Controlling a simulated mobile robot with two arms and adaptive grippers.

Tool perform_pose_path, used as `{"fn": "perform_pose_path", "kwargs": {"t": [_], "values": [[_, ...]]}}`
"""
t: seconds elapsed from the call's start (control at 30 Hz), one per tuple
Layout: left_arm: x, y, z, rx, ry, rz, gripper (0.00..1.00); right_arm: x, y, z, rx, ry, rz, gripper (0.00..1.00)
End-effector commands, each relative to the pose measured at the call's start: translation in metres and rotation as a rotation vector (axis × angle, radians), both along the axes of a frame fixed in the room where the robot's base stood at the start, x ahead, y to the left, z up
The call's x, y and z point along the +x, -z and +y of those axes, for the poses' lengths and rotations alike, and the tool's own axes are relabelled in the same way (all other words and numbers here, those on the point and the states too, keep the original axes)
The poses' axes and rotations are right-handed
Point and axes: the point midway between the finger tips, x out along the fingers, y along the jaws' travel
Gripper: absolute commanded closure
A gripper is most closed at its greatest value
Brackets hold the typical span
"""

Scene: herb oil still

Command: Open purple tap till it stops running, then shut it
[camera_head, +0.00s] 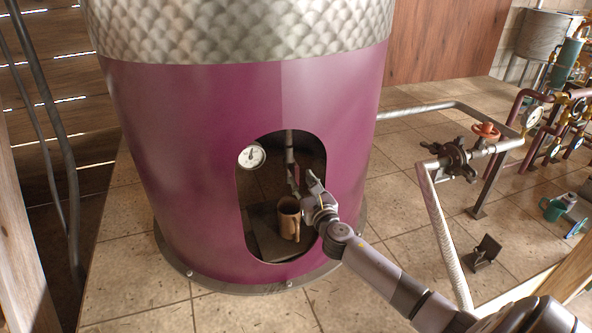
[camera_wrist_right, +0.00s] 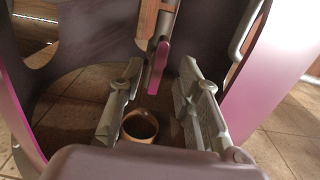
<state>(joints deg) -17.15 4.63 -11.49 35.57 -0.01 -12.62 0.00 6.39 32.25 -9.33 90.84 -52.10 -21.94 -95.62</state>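The purple tap shows in the right wrist view as a metal pipe with a pink-purple lever (camera_wrist_right: 158,66) hanging down. In the head view the tap (camera_head: 292,172) is small inside the opening of the purple still (camera_head: 190,170). My right gripper (camera_head: 310,187) reaches into the opening. In the right wrist view the right gripper (camera_wrist_right: 162,80) is open, its fingers on either side of the lever's lower end, with gaps showing. A brown mug (camera_head: 289,220) stands upright below the tap; it also shows in the wrist view (camera_wrist_right: 140,127). I cannot see any stream. My left gripper is out of view.
A round white gauge (camera_head: 252,156) sits at the opening's upper left edge. The opening's rim surrounds my right gripper closely.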

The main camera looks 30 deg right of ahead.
Motion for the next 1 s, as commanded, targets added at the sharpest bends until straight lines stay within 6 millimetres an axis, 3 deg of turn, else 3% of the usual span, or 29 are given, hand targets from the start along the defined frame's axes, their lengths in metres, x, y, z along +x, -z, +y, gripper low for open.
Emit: {"fn": "perform_pose_path", "kwargs": {"t": [0.2,0.4,0.73,1.0], "values": [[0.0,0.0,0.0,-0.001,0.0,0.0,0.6,0.038,0.0,-0.009,0.003,0.002,-0.002,0.69],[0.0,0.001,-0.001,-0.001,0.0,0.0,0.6,0.054,0.0,-0.013,0.002,0.0,-0.001,0.69],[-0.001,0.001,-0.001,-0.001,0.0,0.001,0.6,0.056,0.0,-0.013,0.002,0.0,0.001,0.69],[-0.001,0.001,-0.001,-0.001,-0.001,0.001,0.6,0.056,0.0,-0.013,0.001,0.0,0.0,0.87]]}}
